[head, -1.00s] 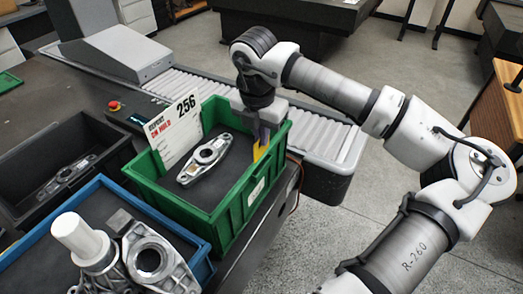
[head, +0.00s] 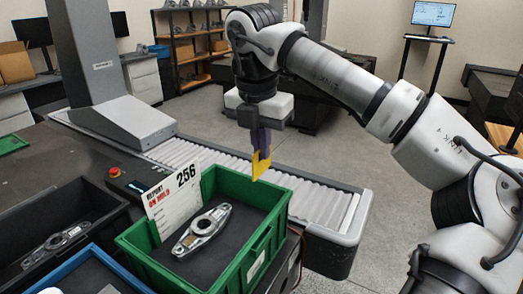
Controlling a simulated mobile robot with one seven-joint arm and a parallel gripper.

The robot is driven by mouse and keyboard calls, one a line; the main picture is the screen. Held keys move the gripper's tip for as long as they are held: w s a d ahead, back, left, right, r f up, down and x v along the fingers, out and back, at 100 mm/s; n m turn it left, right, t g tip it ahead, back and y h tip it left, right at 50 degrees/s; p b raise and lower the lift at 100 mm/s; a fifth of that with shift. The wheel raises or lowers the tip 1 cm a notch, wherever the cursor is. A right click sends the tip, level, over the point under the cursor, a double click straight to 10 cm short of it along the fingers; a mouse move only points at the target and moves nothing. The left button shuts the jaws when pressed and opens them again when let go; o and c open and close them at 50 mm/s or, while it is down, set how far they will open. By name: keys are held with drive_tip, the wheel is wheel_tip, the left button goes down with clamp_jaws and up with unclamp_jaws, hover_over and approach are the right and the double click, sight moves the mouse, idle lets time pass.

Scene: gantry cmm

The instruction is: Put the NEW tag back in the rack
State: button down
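My gripper (head: 260,140) is shut on a yellow tag (head: 261,166) that hangs down below its fingers. No lettering can be read on the tag, so I cannot tell whether it is the NEW tag. The gripper holds it near the back right wall of the green crate (head: 263,238), in the air at about rim height or above. No tag rack can be made out for certain in the head view.
A metal part (head: 201,231) lies in the green crate, with a white card reading 256 (head: 173,200) at its left side. A roller conveyor (head: 305,203) runs behind. A black crate (head: 90,212) and a blue crate (head: 75,258) stand at left.

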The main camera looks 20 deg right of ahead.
drive_tip(key=shift+r+p, duration=1)
drive_tip(key=shift+r, duration=0.65)
drive_tip(key=shift+f, duration=0.1)
